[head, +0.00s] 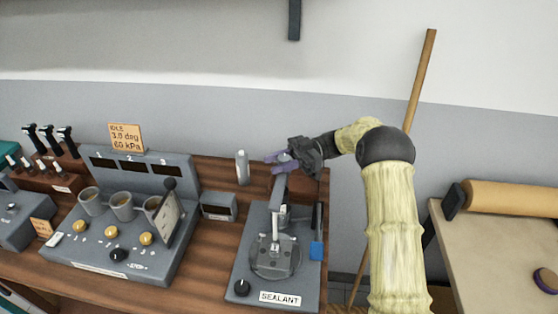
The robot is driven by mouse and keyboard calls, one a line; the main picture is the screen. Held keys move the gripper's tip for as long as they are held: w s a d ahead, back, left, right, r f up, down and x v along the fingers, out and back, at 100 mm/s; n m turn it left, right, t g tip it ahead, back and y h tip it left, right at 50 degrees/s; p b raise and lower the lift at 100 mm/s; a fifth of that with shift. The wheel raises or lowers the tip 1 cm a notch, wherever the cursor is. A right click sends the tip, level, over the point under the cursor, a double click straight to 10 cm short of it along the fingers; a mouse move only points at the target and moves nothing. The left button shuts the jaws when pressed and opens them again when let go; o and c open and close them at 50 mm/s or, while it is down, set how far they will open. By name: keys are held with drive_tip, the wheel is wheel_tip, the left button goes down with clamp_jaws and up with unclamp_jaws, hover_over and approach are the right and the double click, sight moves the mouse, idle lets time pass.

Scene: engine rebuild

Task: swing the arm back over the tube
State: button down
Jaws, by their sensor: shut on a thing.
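The sealant station (240,278), a grey box labelled SEALANT, stands at the right of the wooden bench. A grey swing arm (277,190) rises from it towards the back, away from the round clear plate (275,258) at the front. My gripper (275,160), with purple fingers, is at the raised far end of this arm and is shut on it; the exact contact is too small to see. A pale upright tube-like bottle (242,168) stands just left of my gripper, apart from it. Whether this is the task's tube I cannot tell.
A small grey display box (219,206) stands left of the station. Further left is a grey console (115,250) with cups and knobs. A wooden pole (420,80) leans on the wall behind my arm.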

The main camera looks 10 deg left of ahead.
drive_tip(key=shift+a+r, duration=0.1)
drive_tip(key=shift+r, duration=0.05)
drive_tip(key=c, duration=1)
unclamp_jaws()
drive_tip(key=shift+w+d, duration=0.1)
drive_tip(key=shift+d, duration=0.1)
drive_tip(key=b+v, duration=0.2)
drive_tip(key=v, duration=0.9)
drive_tip(key=shift+w+d, duration=0.1)
drive_tip(key=shift+d, duration=0.2)
